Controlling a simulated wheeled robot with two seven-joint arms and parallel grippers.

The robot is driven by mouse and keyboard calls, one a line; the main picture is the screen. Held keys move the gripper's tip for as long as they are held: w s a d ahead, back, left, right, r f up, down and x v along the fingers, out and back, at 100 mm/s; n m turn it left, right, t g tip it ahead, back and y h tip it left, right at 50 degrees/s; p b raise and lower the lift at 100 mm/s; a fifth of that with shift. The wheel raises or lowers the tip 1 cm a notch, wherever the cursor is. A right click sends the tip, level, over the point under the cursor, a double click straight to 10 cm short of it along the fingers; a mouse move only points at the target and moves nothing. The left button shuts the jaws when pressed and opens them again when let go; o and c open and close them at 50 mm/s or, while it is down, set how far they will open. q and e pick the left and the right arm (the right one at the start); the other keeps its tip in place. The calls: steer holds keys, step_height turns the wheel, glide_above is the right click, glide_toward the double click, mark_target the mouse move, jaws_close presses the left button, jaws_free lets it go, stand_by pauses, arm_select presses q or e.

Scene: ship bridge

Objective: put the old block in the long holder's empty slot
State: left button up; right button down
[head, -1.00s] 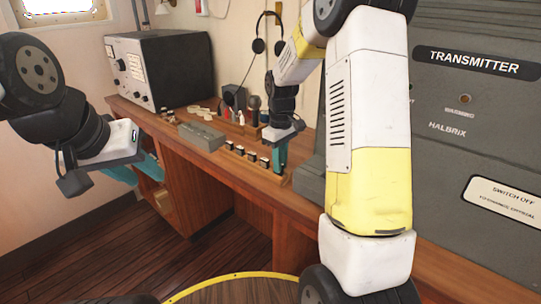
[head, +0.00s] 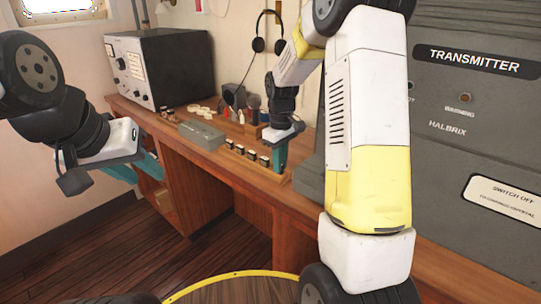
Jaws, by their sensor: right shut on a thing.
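The long holder (head: 229,157) is a low wooden strip near the desk's front edge. Several small dark blocks with pale tops (head: 251,155) stand in a row in it. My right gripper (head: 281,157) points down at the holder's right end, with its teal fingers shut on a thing. The fingers hide what they hold; it may be the old block, but I cannot make it out. The slot under the fingers is hidden too. My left gripper (head: 138,170) is off the desk's left front, its teal fingers apart and nothing seen between them.
A grey box (head: 201,135) lies left of the holder. A black-cased instrument (head: 160,70) stands at left. The transmitter cabinet (head: 470,120) fills the right side.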

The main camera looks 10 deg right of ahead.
steer(key=shift+f, duration=0.1)
stand_by(0.8)
steer(key=c, duration=1.3)
jaws_free()
steer(key=shift+c, duration=0.2)
step_height(320, 180, up, 8)
steer(key=shift+f, duration=0.15)
